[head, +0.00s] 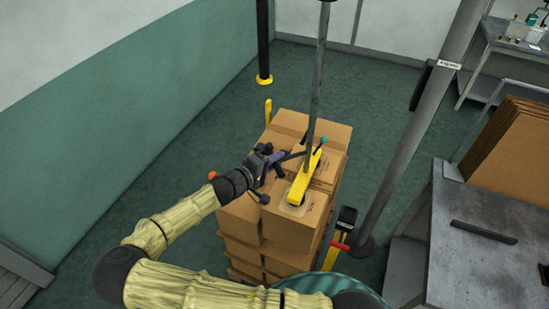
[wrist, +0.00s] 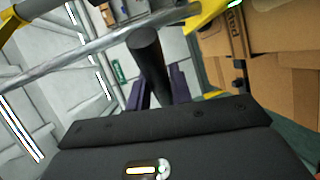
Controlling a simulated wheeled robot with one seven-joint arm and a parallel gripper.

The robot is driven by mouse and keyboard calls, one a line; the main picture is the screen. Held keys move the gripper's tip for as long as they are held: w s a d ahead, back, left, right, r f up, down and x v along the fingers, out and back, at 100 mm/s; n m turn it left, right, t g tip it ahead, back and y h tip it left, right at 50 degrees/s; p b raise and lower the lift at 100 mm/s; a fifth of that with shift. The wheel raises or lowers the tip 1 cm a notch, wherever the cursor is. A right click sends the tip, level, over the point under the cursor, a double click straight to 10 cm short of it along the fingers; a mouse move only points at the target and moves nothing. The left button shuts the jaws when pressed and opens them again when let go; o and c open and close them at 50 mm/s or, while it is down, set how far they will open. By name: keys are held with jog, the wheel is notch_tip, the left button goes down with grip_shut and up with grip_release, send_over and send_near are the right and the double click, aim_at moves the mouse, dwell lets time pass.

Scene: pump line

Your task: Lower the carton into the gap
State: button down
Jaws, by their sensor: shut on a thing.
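My gripper (head: 276,160) is shut on the black handle (wrist: 150,55) of a lifter, with a purple finger on each side of it. The lifter's yellow beam (head: 305,181) hangs from a grey tube (head: 319,75) and lies low over the front and right cartons of the stack. A brown carton (head: 291,232) with a pale patch on top is under the beam's near end. I cannot tell whether it hangs from the beam or rests on the stack. The gap does not show clearly; the beam and my arm cover part of the top layer.
The carton stack (head: 243,250) stands on the green floor. A grey post (head: 418,130) rises to its right, beside a yellow stand with a red lever (head: 339,245). A grey bench (head: 485,265) and flat cardboard (head: 515,150) are at the right.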

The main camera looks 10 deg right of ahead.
jog(key=f, duration=0.1)
jog(key=f+b, duration=0.1)
jog(key=f, duration=0.2)
jog(key=shift+w+a+b, duration=0.15)
jog(key=shift+a+b, duration=0.1)
jog(key=shift+b, duration=0.05)
jog(key=shift+r, duration=0.1)
jog(key=c, duration=1.3)
grip_release()
jog(key=shift+a, duration=0.1)
jog(key=shift+r, duration=0.1)
jog(key=b+v, duration=0.1)
jog(key=v, duration=0.4)
jog(key=b+v, duration=0.2)
jog(key=v, duration=0.4)
jog(key=b+v, duration=0.1)
jog(key=v, duration=0.5)
jog(key=shift+s+r, duration=0.1)
jog(key=shift+s, duration=0.2)
